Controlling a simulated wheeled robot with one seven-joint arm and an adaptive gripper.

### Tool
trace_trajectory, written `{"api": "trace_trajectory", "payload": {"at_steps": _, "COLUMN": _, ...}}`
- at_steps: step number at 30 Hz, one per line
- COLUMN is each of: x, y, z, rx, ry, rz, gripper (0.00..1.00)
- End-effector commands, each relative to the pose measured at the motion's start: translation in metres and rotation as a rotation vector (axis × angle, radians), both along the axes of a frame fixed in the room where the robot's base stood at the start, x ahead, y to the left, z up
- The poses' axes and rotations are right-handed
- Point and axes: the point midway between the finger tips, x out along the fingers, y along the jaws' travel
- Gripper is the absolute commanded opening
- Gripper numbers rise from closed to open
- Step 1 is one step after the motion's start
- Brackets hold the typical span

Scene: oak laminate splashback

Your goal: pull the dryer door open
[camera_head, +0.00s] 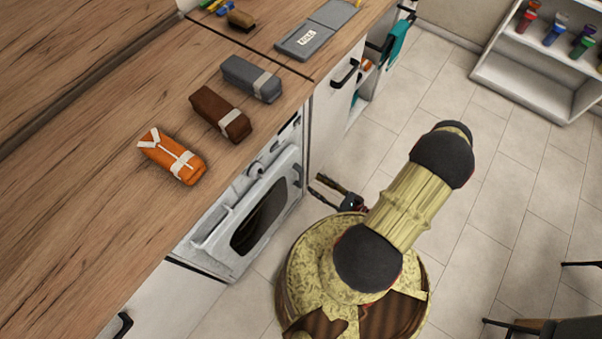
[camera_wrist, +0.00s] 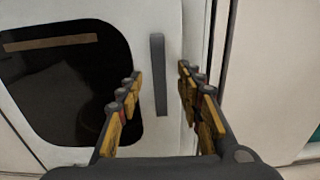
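The dryer (camera_head: 215,225) is white and sits under the wooden counter. Its door (camera_head: 285,180) has a dark rounded window (camera_head: 260,217), which fills the left of the wrist view (camera_wrist: 60,85). The dark upright bar handle (camera_wrist: 158,75) is right of the window and also shows small in the head view (camera_head: 298,173). My gripper (camera_wrist: 160,82) is open, with one yellow-and-dark finger on each side of the handle in the picture. No contact shows, and I cannot tell the remaining depth. In the head view my gripper is partly hidden by my arm near the door's right edge.
An orange bundle (camera_head: 172,156), a brown bundle (camera_head: 220,114) and a grey bundle (camera_head: 251,79) lie on the counter (camera_head: 100,200). A cabinet with a dark handle (camera_head: 345,74) stands right of the dryer. Tiled floor (camera_head: 490,190) is clear to the right; a chair (camera_head: 545,325) shows lower right.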

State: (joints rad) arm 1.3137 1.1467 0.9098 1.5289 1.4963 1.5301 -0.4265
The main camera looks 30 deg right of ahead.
Motion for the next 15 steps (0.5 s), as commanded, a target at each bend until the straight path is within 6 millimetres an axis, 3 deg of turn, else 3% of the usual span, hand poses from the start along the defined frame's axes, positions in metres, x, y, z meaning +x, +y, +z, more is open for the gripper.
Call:
{"api": "trace_trajectory", "payload": {"at_steps": 5, "x": 0.007, "y": 0.004, "z": 0.001, "rx": -0.014, "ry": -0.011, "rz": 0.006, "gripper": 0.36}}
{"api": "trace_trajectory", "payload": {"at_steps": 15, "x": 0.04, "y": 0.017, "z": 0.0, "rx": -0.013, "ry": -0.01, "rz": 0.012, "gripper": 0.36}}
